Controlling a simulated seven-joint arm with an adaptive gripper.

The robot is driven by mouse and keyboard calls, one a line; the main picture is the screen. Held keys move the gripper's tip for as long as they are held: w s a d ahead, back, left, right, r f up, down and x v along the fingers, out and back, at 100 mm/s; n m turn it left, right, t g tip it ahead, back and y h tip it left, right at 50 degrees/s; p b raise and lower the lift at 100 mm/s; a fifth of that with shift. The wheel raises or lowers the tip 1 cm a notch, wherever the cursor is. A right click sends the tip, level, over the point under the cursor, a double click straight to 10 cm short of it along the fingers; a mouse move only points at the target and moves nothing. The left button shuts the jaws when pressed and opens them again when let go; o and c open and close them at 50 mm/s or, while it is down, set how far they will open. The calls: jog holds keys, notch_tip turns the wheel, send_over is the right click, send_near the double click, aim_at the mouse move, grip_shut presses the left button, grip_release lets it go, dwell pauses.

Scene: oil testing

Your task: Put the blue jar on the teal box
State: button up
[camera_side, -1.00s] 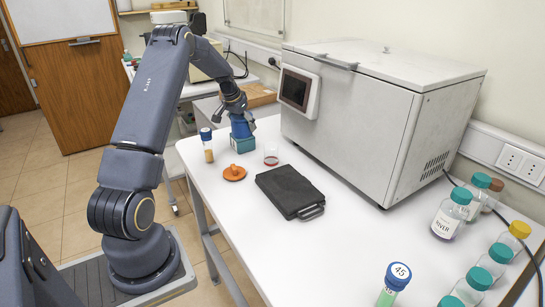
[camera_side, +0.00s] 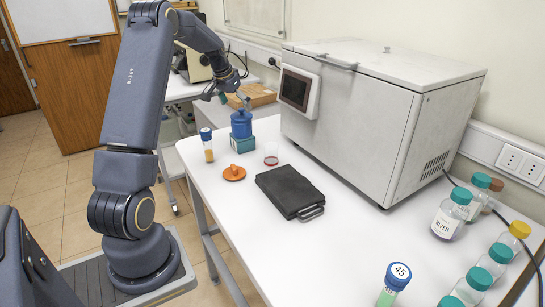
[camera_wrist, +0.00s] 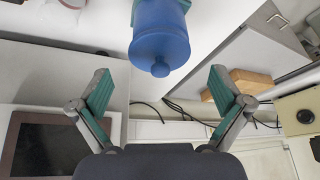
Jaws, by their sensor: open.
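The blue jar (camera_side: 241,124) stands upright on top of the teal box (camera_side: 235,150) at the far end of the white table. In the wrist view the blue jar (camera_wrist: 160,38) shows at the top centre, lid towards the camera, with a bit of the teal box (camera_wrist: 186,4) behind it. My gripper (camera_side: 232,98) is above the jar, tilted. In the wrist view my gripper (camera_wrist: 161,88) has its two teal-padded fingers spread wide, with nothing between them. The jar is clear of the fingers.
An orange dish (camera_side: 234,174), a vial (camera_side: 207,146) and a small glass dish (camera_side: 271,159) stand near the box. A black case (camera_side: 290,192) lies mid-table. The large white machine (camera_side: 375,120) stands close on the right. Several bottles line the right front.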

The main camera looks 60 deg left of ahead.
jog(key=s+d+r+m, duration=0.1)
jog(key=d+r, duration=0.5)
jog(key=d, duration=0.6)
jog(key=s+d+r+m, duration=0.15)
jog(key=d+r, duration=0.35)
jog(key=d, duration=0.6)
jog(key=s+d+f+m+t+h, duration=0.1)
jog(key=s+d+f+m+h, duration=0.1)
jog(key=s+d, duration=1.4)
jog(key=shift+s+d+f+t, duration=0.15)
jog(key=shift+d+f+t, duration=0.25)
jog(key=shift+d, duration=0.4)
